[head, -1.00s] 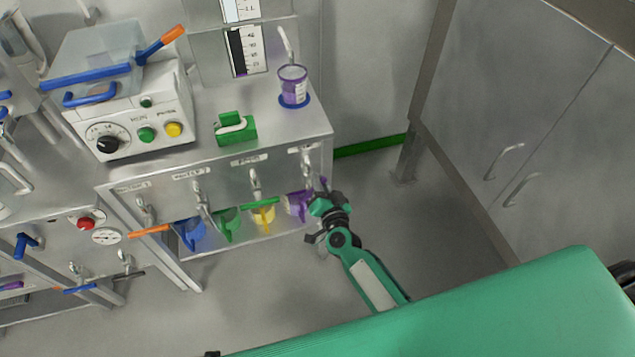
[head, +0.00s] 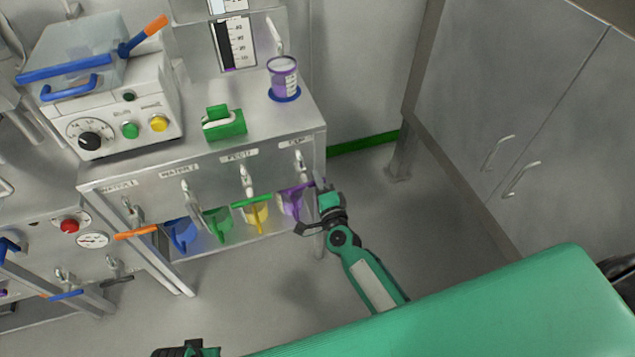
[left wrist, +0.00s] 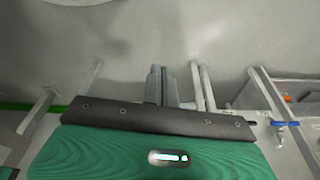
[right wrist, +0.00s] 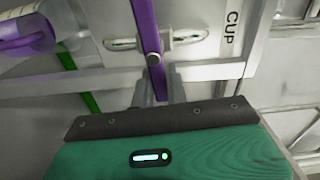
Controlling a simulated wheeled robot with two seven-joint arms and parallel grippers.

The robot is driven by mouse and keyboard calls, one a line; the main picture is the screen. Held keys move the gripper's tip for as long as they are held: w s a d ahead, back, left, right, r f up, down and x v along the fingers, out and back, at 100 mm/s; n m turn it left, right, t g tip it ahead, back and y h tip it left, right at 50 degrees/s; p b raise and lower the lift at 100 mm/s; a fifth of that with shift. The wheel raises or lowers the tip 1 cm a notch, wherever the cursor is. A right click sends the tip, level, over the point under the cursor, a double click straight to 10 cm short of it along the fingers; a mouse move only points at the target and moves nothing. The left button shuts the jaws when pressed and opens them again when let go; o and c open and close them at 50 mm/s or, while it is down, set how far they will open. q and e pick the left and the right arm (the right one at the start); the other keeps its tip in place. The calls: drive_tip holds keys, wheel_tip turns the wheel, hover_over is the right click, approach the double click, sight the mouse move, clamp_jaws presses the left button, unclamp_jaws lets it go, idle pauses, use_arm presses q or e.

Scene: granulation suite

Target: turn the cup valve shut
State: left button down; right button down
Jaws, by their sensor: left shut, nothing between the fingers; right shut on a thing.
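The cup valve has a purple lever handle (head: 296,189) below the rightmost spout on the panel's right end. In the right wrist view the handle (right wrist: 146,28) runs up the picture from between my fingers, past a round pivot, beside a "CUP" label (right wrist: 231,20). It lies across the metal pipe there. My right gripper (head: 321,188) is at the handle's right end; in the right wrist view its fingers (right wrist: 158,85) are shut on it. My left gripper (left wrist: 162,84) is shut and empty, away from the panel; part of that arm shows at the head view's bottom edge.
Blue, green, yellow and purple (head: 290,204) vessels stand below the spouts, close left of my right gripper. Other levers there are orange (head: 137,232) and green (head: 252,201). A purple cup (head: 284,78) stands on the bench top. Open floor lies right of the panel.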

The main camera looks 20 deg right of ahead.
use_arm(q)
drive_tip(key=shift+w+r, duration=0.1)
drive_tip(key=shift+r, duration=0.35)
use_arm(e)
drive_tip(key=shift+f+m, duration=0.2)
drive_tip(key=shift+m, duration=0.3)
drive_tip(key=c, duration=1.4)
unclamp_jaws()
drive_tip(key=shift+s, duration=0.1)
use_arm(q)
drive_tip(key=shift+r+b, duration=0.35)
drive_tip(key=shift+r, duration=0.15)
use_arm(e)
drive_tip(key=s, duration=1.3)
drive_tip(key=shift+s+d, duration=0.2)
drive_tip(key=shift+s, duration=0.15)
